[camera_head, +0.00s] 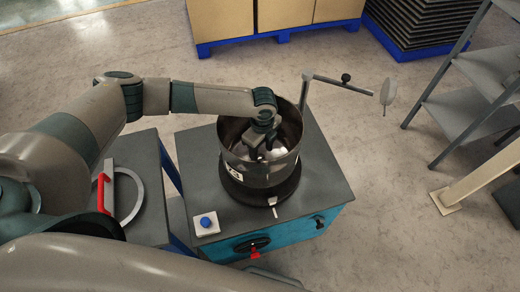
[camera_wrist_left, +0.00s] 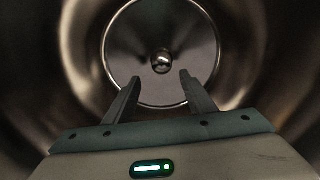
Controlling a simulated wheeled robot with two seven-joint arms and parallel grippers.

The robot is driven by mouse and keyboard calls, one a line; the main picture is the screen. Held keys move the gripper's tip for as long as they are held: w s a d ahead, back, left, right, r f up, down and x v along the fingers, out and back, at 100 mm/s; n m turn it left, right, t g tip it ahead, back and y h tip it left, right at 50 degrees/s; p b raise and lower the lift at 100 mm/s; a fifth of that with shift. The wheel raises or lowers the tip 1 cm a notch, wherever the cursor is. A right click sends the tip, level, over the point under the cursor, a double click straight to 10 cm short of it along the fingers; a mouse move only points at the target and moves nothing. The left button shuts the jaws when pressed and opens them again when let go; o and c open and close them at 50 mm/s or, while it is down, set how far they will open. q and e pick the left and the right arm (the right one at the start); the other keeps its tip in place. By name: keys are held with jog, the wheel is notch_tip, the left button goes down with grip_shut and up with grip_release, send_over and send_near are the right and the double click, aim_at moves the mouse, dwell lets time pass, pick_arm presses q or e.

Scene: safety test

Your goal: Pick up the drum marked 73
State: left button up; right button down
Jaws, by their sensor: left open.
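The drum (camera_head: 276,173) is an open metal bowl on a dark round base on top of the machine. A white label with dark digits shows on its front left; I read it as 73, partly unclear. My left gripper (camera_head: 261,152) points down inside the drum. The left wrist view shows its two fingers (camera_wrist_left: 160,82) apart with nothing between the tips. Beyond them is the drum's round floor with a shiny central knob (camera_wrist_left: 161,62). The drum's curved inner wall surrounds the gripper. My right gripper is not in view.
The machine's grey top (camera_head: 325,180) has a blue button box (camera_head: 206,222) at front left and a bent metal arm (camera_head: 340,84) behind the drum. A red handle (camera_head: 102,192) and grey ring lie on the left surface. Boxes stand behind; shelving (camera_head: 465,105) stands right.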

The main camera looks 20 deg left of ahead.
aim_at(260, 157)
pick_arm(q)
jog(key=shift+f, duration=0.6)
jog(key=shift+f, duration=0.1)
jog(key=shift+w+a+f+p, duration=0.25)
jog(key=shift+f+p, duration=0.2)
jog(key=shift+f, duration=0.1)
jog(key=f, duration=0.1)
jog(key=f+p, duration=0.1)
jog(key=shift+w+a+f, duration=0.25)
jog(key=shift+f, duration=0.7)
jog(key=shift+c, duration=0.3)
grip_shut()
jog(key=shift+w+r, duration=0.1)
